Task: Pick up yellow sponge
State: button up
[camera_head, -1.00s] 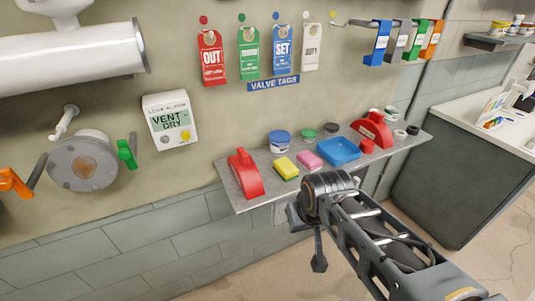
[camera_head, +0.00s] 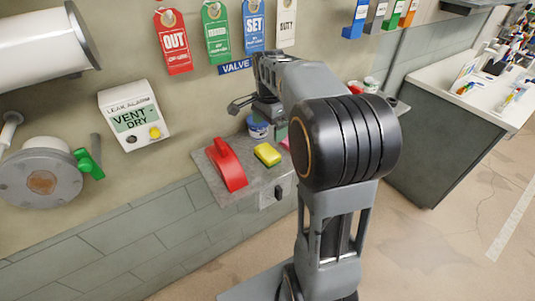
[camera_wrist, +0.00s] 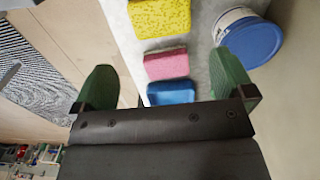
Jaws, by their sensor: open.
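The yellow sponge (camera_head: 267,154) lies on the grey wall shelf (camera_head: 229,194), just right of a red handled tool. In the wrist view the yellow sponge (camera_wrist: 160,17) shows at the top, cut by the frame edge, beyond a pink sponge (camera_wrist: 166,64). My gripper (camera_wrist: 168,80) is open and empty, its green fingers spread on either side of the pink sponge in that picture, with the yellow sponge farther out. In the head view my gripper (camera_head: 247,104) is partly hidden near the wall above the shelf, behind my arm.
A blue-lidded tub (camera_wrist: 249,42) stands beside the sponges, near one finger. A blue tray (camera_wrist: 171,92) lies past the pink sponge. The red tool (camera_head: 226,165) stands at the shelf's left end. Valve tags (camera_head: 216,33) hang on the wall above.

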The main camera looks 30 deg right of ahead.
aim_at(267, 151)
notch_tip(267, 151, down, 6)
jog(key=shift+r, duration=0.1)
jog(key=shift+a+f+p, duration=0.15)
jog(key=shift+f+p, duration=0.1)
jog(key=shift+f, duration=1.15)
jog(key=shift+a+f+p, duration=0.1)
jog(key=shift+f+p, duration=0.15)
jog(key=shift+f, duration=1.1)
jog(key=c, duration=0.6)
